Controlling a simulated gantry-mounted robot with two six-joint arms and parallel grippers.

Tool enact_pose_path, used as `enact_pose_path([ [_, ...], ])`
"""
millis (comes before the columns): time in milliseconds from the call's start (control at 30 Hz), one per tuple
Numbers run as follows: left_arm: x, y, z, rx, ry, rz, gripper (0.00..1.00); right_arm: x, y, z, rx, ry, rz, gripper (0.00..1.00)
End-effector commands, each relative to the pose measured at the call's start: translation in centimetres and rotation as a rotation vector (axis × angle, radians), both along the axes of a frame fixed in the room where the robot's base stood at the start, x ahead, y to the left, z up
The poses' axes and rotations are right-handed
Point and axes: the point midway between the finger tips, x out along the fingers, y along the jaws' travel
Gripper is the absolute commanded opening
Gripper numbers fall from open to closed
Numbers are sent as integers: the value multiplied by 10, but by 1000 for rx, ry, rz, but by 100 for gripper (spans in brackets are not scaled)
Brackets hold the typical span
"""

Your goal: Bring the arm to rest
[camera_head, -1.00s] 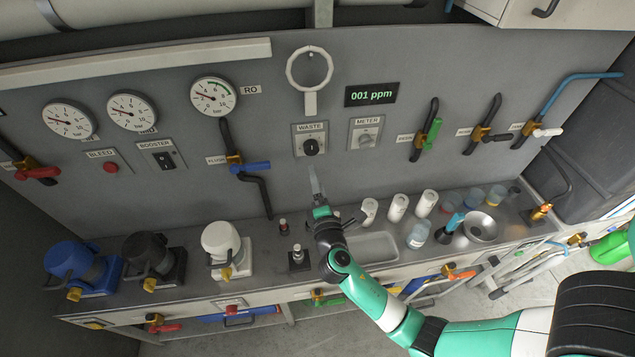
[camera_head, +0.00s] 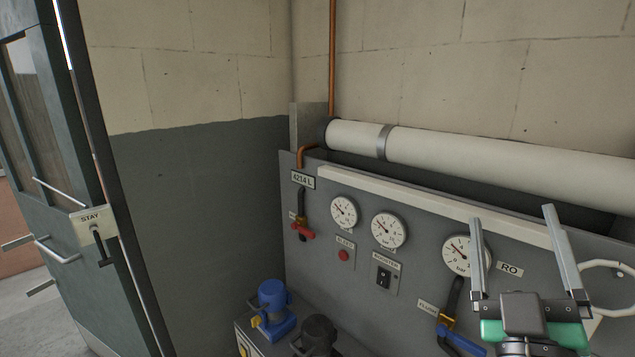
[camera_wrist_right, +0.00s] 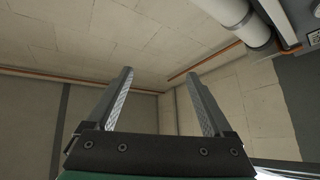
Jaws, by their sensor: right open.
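My right gripper (camera_head: 522,254) is raised upright at the lower right of the head view, in front of the grey panel. Its two long fingers stand apart with nothing between them. In the right wrist view my right gripper (camera_wrist_right: 158,100) also shows open and empty, with the wall and ceiling area beyond it. My left gripper is not in the head view.
The grey panel (camera_head: 312,262) holds gauges, a red valve (camera_head: 302,231) and a blue-handled valve (camera_head: 460,340). A white pipe (camera_head: 480,157) runs above it. Blue (camera_head: 272,308) and black (camera_head: 318,335) housings stand below. A door (camera_head: 60,200) is at the left.

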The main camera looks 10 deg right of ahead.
Motion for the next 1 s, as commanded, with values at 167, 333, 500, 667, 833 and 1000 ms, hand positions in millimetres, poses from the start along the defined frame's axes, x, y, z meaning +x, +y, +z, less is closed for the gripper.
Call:
enact_pose_path([
  [167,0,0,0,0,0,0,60,-59,63,91,195,-321,484,86],
  [333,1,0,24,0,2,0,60,-88,109,131,419,-390,936,86],
  [500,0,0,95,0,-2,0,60,-86,109,199,413,-388,925,86],
  [667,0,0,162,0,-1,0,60,-86,108,267,412,-387,923,86],
  [833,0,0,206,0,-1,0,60,-85,108,310,412,-385,921,86],
  [1000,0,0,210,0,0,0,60,-85,108,314,412,-385,921,86],
])
